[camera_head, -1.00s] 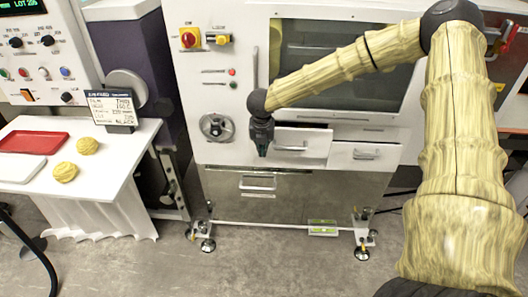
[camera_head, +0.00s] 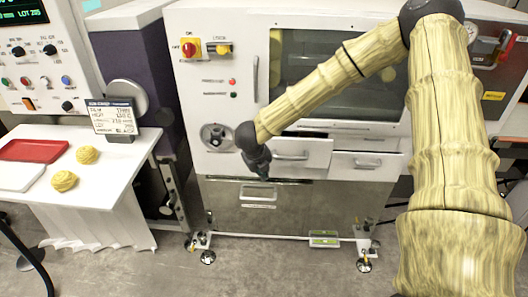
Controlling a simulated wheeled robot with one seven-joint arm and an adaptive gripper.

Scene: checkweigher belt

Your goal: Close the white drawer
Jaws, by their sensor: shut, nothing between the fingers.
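The white drawer (camera_head: 318,158) is on the front of the machine, below the window. Its front stands proud of the neighbouring white drawer front, and a dark gap shows along its top, so it looks partly pulled out. It has a horizontal bar handle (camera_head: 291,156). My gripper (camera_head: 263,174) is shut and empty, pointing down at the left end of this drawer. It overlaps the drawer's left edge in the picture; I cannot tell whether it touches. The drawer's left end is partly hidden behind my gripper.
A second white drawer (camera_head: 368,174) sits at the right, looking flush. A metal panel with a handle (camera_head: 258,193) lies below. A white table (camera_head: 105,170) with a red tray (camera_head: 32,151) stands at the left. Floor in front is clear.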

